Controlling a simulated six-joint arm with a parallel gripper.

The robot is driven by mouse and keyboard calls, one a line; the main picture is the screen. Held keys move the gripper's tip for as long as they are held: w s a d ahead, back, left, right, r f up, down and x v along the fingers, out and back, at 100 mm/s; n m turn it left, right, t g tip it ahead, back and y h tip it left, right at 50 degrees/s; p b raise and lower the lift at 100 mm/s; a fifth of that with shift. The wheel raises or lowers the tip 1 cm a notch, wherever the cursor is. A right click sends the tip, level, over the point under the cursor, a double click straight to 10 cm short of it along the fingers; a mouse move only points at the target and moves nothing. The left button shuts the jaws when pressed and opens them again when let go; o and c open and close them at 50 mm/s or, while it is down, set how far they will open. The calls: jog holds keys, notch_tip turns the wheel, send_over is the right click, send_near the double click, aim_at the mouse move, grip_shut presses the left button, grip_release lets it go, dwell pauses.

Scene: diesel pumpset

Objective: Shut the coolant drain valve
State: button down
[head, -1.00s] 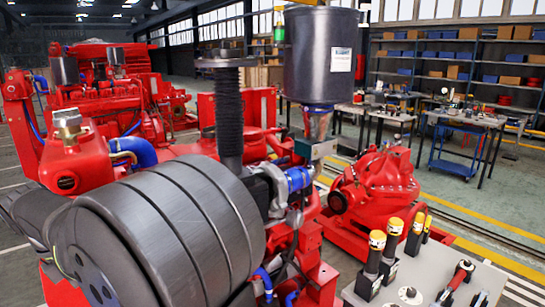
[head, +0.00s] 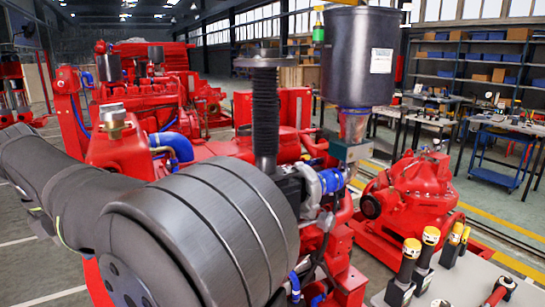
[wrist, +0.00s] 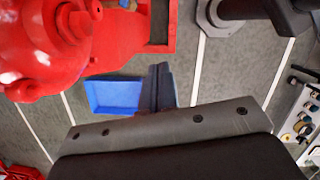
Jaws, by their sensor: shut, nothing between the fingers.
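I cannot make out the coolant drain valve in either view. The red engine (head: 122,147) of the pumpset stands behind my large grey arm link in the head view, which hides much of its near side. My gripper (wrist: 159,72) shows in the wrist view as dark fingers closed together, with nothing between them. It points down over the grey floor, beside a blue tray (wrist: 103,97) in the picture. My gripper is out of sight in the head view.
A red pump (head: 412,197) stands to the right of the engine. Yellow-topped tools (head: 409,262) stand on a light bench (head: 458,278) at lower right. In the wrist view, a red machine body (wrist: 42,45) fills the upper left.

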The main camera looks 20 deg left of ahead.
jog(key=c, duration=1.5)
grip_release()
jog(key=w+d+f+m+t+y, duration=0.1)
jog(key=w+d+f+m+y, duration=0.2)
jog(key=f, duration=0.4)
jog(key=w+d+f+m+y, duration=0.1)
jog(key=w+f+m, duration=0.1)
jog(key=f+m, duration=0.3)
jog(key=w+d+f+m+t+y, duration=0.1)
jog(key=w+d+f+m+y, duration=0.15)
jog(key=f, duration=0.55)
jog(key=s+d+r+m+t+y, duration=0.2)
jog(key=d+r+m+y, duration=0.25)
jog(key=d, duration=0.25)
jog(key=s+d+r+m+t+y, duration=0.1)
jog(key=d+r+m+t+y, duration=0.2)
jog(key=d+y, duration=0.35)
jog(key=shift+h, duration=0.25)
jog(key=x, duration=1.6)
jog(key=shift+a, duration=0.25)
